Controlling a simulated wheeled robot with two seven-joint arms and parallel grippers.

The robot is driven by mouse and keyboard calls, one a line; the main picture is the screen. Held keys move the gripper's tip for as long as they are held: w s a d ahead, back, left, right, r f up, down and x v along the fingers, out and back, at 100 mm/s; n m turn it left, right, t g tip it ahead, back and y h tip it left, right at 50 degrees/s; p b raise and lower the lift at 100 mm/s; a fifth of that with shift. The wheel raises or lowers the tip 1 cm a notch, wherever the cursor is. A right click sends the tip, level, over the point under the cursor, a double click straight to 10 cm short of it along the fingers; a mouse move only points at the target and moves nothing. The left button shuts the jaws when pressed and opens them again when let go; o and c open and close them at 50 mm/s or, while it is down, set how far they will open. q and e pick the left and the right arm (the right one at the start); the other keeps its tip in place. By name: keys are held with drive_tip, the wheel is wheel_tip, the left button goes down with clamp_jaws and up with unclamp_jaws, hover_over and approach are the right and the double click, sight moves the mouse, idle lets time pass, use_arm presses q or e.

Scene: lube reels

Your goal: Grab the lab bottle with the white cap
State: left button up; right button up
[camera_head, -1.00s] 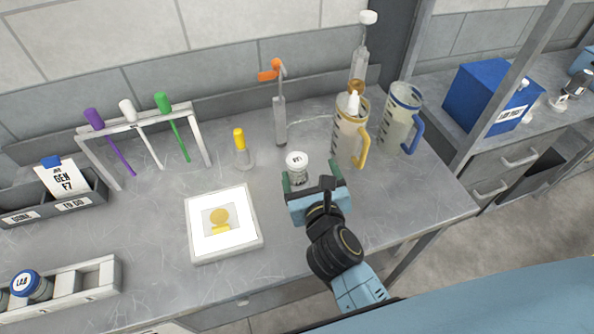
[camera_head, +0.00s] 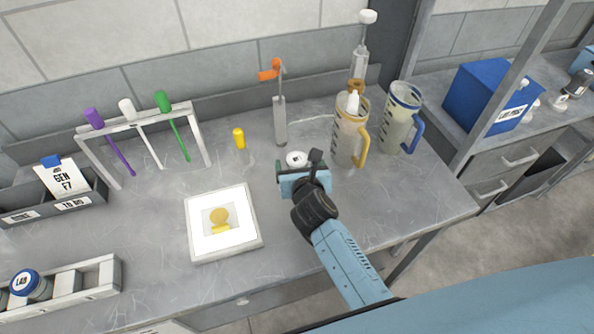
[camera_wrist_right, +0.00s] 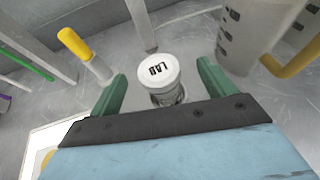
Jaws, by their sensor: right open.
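The lab bottle with the white cap (camera_head: 297,159) stands on the metal bench, mostly hidden behind my right gripper in the head view. In the right wrist view its cap (camera_wrist_right: 158,69) reads "LAB", with the clear body below it. My right gripper (camera_head: 299,172) is open, with its green fingers on either side of the bottle. In the right wrist view the gripper (camera_wrist_right: 160,88) shows a gap between each finger and the bottle. My left gripper is not in view.
A yellow-capped vial (camera_head: 239,140) stands to the left and a yellow-handled jug (camera_head: 349,138) to the right. A dispenser with an orange top (camera_head: 280,118) stands behind. A white pad (camera_head: 251,240) lies front left. Bare bench lies front right.

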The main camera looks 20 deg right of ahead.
sight(297, 158)
drive_tip(key=x, duration=0.3)
drive_tip(key=shift+w+a, duration=0.1)
drive_tip(key=shift+w, duration=0.15)
drive_tip(key=c, duration=1.4)
drive_tip(key=shift+r, duration=0.1)
